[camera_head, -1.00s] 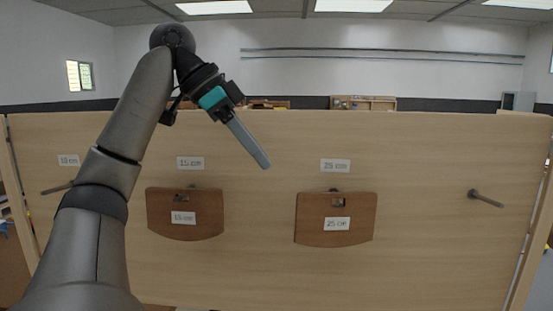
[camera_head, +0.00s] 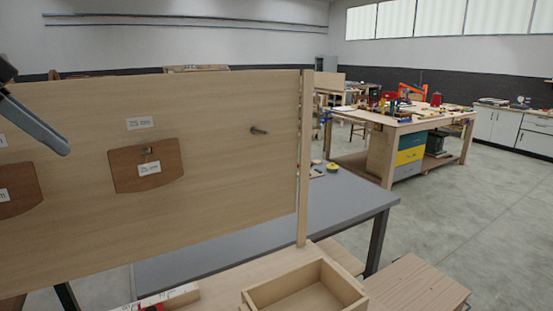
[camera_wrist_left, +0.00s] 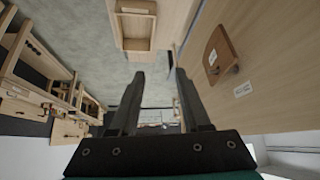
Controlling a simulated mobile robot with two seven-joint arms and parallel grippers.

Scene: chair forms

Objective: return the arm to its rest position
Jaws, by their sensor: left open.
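My left gripper (camera_head: 58,143) shows at the left edge of the head view, in front of the upright wooden panel (camera_head: 220,185). Only a long grey finger and a dark part of it are seen there; the rest of the arm is out of the picture. In the left wrist view its two dark fingers (camera_wrist_left: 160,74) stand apart with nothing between them. The gripper is clear of the brown chair form (camera_head: 170,177) that hangs on the panel. My right gripper is in neither view.
A second brown form (camera_head: 18,190) is cut off at the left. A bare peg (camera_head: 259,131) sticks out of the panel. An open wooden box (camera_head: 345,292) is below, near a grey table (camera_head: 340,205). A workbench (camera_head: 385,125) stands at the back right, with open floor around it.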

